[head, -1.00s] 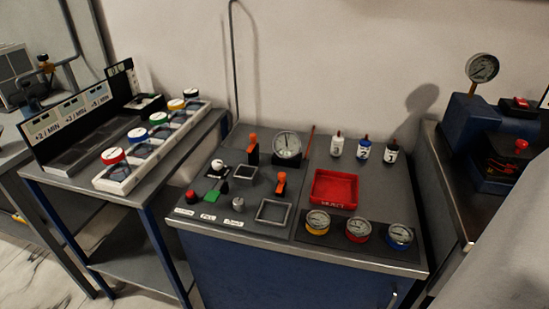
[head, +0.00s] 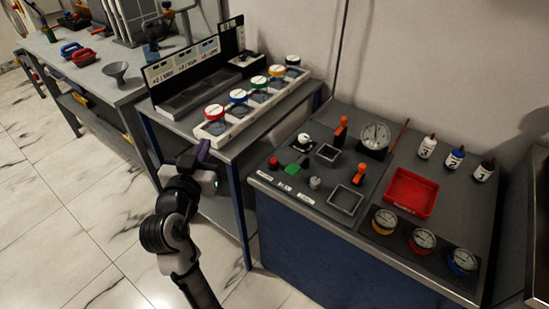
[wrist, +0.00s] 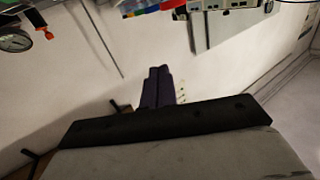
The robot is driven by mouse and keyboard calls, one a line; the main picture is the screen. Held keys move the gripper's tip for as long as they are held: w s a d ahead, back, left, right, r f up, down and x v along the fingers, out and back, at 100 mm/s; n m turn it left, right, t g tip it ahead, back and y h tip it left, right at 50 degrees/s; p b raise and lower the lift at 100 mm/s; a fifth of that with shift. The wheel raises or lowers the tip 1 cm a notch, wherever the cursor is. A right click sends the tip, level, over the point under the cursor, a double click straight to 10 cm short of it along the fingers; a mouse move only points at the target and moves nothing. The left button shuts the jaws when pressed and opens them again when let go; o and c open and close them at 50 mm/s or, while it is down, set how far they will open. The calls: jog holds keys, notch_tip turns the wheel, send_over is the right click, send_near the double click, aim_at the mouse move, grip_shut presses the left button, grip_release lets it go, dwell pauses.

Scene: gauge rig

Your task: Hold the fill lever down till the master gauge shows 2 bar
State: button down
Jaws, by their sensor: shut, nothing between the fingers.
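The master gauge (head: 375,137), a large white dial, stands at the back of the grey-topped rig; its reading is too small to make out. A small green piece (head: 292,170) lies near the rig's front left, above a row of white labels; it appears to belong to the fill lever, but the label is hard to read. My gripper (head: 203,152), with purple fingers, is left of the rig, beside the gauge bench and well apart from the controls. Its fingers (wrist: 158,86) are shut and empty in the wrist view.
A bench (head: 262,146) with several coloured-lid gauges stands left of the rig. On the rig are a red tray (head: 409,194), three bottles (head: 455,158) and three small gauges (head: 422,241). Open tiled floor (head: 70,200) lies at left.

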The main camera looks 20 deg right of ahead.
jog(key=s+d+f+m+g+h, duration=0.2)
jog(key=s+d+f+g, duration=0.1)
jog(key=d, duration=0.3)
jog(key=s+d+f+m+g+h+p, duration=0.1)
jog(key=s+d+f+m+g+h, duration=0.1)
jog(key=d, duration=0.4)
jog(key=shift+s+d+f+m+g+h, duration=0.3)
jog(key=shift+s+d+f+m+g, duration=0.15)
jog(key=shift+f+g, duration=0.4)
jog(key=shift+w+r, duration=0.1)
jog(key=shift+r, duration=0.05)
jog(key=p, duration=0.3)
send_over(297, 164)
jog(key=f+v, duration=0.1)
jog(key=v, duration=0.3)
notch_tip(297, 164, down, 2)
jog(key=f, duration=0.3)
jog(key=shift+s+a+p, duration=0.25)
jog(key=shift+a+p, duration=0.05)
jog(key=shift+p, duration=0.05)
jog(key=shift+f, duration=0.7)
